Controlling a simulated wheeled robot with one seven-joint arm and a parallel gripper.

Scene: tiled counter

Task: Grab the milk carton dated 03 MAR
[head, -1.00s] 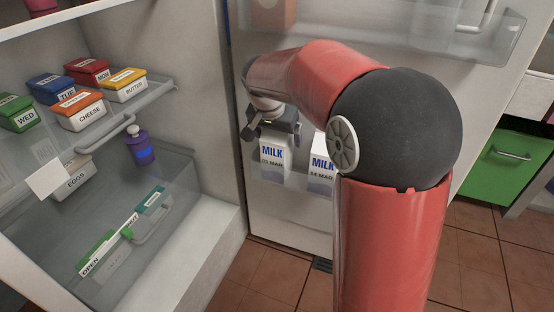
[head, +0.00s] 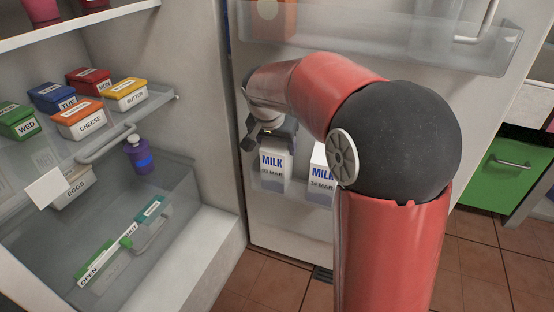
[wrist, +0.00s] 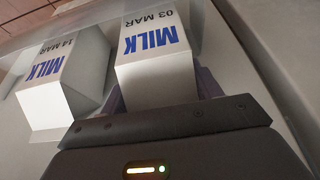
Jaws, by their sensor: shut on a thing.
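The milk carton dated 03 MAR (head: 273,168) stands upright in the fridge door's lower shelf. It also shows in the wrist view (wrist: 155,55), where its date and blue MILK lettering read upside down. My gripper (head: 272,140) is shut on the top of this carton, with a finger on each side of it. In the wrist view my gripper (wrist: 160,100) covers the carton's near end. A second milk carton, dated 14 MAR (head: 320,178), stands just to the right in the head view, partly hidden by my arm. In the wrist view that carton (wrist: 65,80) is on the left.
An upper door shelf (head: 380,45) juts out above the cartons. The fridge interior on the left holds lidded boxes, including a cheese box (head: 80,120), and a purple bottle (head: 138,155). A green drawer (head: 508,170) is at the right.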

